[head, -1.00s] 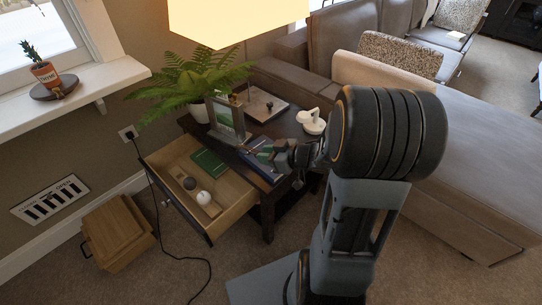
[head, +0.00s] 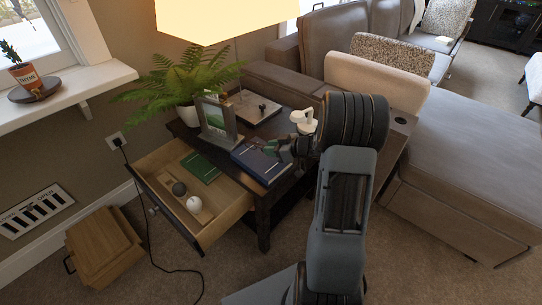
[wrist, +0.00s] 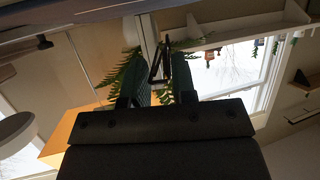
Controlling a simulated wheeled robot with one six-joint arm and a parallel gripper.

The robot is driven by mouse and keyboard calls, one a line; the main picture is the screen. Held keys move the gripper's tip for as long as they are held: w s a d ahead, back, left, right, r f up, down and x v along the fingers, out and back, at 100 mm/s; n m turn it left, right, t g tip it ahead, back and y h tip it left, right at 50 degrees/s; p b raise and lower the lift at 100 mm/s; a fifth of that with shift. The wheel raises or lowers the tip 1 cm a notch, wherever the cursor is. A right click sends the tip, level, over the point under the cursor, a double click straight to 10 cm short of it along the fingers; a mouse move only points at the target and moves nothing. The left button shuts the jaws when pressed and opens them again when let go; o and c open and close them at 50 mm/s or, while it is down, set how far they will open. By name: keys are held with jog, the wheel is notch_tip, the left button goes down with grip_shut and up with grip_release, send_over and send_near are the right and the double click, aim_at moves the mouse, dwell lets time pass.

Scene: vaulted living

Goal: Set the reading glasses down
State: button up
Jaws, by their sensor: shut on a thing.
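My gripper (head: 272,147) is over the front right of the dark side table (head: 262,203), just above or beside a blue book (head: 258,163). In the wrist view, its two fingers (wrist: 158,88) are shut on a thin dark frame, the reading glasses (wrist: 157,66), seen small and nearly edge-on. The glasses cannot be made out clearly in the head view. Whether they touch the book or table cannot be told.
The table's drawer (head: 226,222) is open, holding a green book (head: 200,167) and two balls. A picture frame (head: 216,120), potted fern (head: 187,118), board (head: 255,106) and white object (head: 304,121) crowd the tabletop. A lamp shade (head: 225,17) hangs above.

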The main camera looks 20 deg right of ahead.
jog(key=shift+f, duration=1.35)
jog(key=shift+f+b, duration=0.15)
jog(key=shift+b, duration=0.15)
jog(key=o, duration=0.9)
jog(key=shift+f, duration=0.1)
jog(key=shift+f+b, duration=0.15)
jog(key=shift+b, duration=0.55)
